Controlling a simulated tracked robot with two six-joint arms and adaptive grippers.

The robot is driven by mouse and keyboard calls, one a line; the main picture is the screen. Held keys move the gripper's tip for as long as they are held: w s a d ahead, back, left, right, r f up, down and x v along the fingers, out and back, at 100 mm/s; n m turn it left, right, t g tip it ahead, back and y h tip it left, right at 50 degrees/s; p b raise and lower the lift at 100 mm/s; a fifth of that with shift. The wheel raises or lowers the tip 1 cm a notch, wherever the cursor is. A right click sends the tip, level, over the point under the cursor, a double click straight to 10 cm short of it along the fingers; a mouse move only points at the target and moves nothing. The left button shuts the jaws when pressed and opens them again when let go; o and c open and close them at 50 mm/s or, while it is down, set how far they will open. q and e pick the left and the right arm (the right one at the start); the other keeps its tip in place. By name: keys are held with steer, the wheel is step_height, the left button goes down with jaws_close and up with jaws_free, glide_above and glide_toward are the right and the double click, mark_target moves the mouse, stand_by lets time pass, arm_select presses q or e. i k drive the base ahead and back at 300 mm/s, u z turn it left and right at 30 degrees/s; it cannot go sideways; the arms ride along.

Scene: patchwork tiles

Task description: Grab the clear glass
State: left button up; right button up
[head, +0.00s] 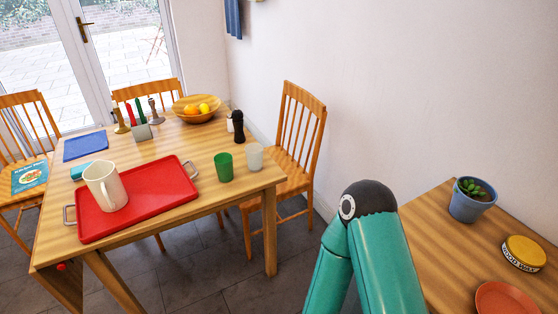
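A clear, slightly frosted glass (255,157) stands upright near the right edge of the wooden dining table (225,195). A green cup (223,167) stands just left of it, with a small gap between them. One of my teal arms, with a dark joint, rises at the bottom right, to the right of the table and apart from the glass. Neither of my grippers shows in the head view.
A red tray (160,208) with metal handles holds a cream pitcher (104,186). A dark pepper mill (238,127) and a fruit bowl (199,108) stand behind the glass. A chair (290,140) is at the table's right. A potted succulent (468,206) stands on another table.

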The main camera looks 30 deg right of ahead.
mark_target(255, 158)
steer(key=i, duration=1)
steer(key=z, duration=0.05)
